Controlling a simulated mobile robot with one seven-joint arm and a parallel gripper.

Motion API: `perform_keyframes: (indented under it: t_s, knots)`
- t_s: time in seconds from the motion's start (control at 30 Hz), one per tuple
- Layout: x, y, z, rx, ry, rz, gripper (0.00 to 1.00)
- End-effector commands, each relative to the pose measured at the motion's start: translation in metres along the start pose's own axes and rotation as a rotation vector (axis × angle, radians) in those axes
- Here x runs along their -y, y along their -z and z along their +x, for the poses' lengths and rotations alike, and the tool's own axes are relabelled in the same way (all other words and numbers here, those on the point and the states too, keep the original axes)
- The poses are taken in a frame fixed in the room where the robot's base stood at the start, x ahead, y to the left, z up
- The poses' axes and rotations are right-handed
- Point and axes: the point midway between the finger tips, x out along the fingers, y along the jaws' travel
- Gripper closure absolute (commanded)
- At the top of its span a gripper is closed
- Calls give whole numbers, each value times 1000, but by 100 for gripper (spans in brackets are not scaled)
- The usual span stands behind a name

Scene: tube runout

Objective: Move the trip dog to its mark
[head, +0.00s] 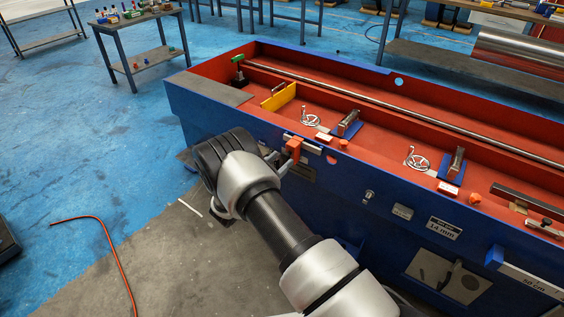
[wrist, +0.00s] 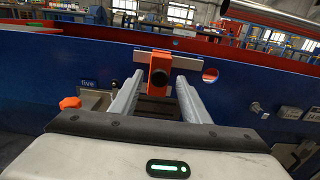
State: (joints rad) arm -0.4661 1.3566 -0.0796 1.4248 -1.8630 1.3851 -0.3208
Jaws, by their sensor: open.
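The trip dog, an orange block (head: 294,148), sits on a short pale rail on the front of the blue machine bed. In the wrist view, the trip dog (wrist: 160,65) shows a dark round knob on its face. My gripper (wrist: 158,88) is open, with one finger on each side of the dog and the dog centred beyond the gap. I cannot tell whether the fingers reach around it. In the head view my gripper (head: 279,160) is at the bed's front, just left of the dog. I cannot make out the mark.
The long blue bed (head: 300,195) with a red inside carries two handwheels (head: 310,120) and a yellow plate (head: 279,97). The floor at left is mostly open.

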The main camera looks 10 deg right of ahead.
Motion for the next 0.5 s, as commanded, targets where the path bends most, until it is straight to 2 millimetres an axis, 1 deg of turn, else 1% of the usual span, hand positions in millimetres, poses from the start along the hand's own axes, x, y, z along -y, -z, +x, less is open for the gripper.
perform_keyframes:
  t_s: [0.03,0.2,0.5]
  knots:
    - [0,1,7,-1,2,2,58]
    - [0,0,19,0,1,1,58]
    - [0,0,20,0,0,1,58]
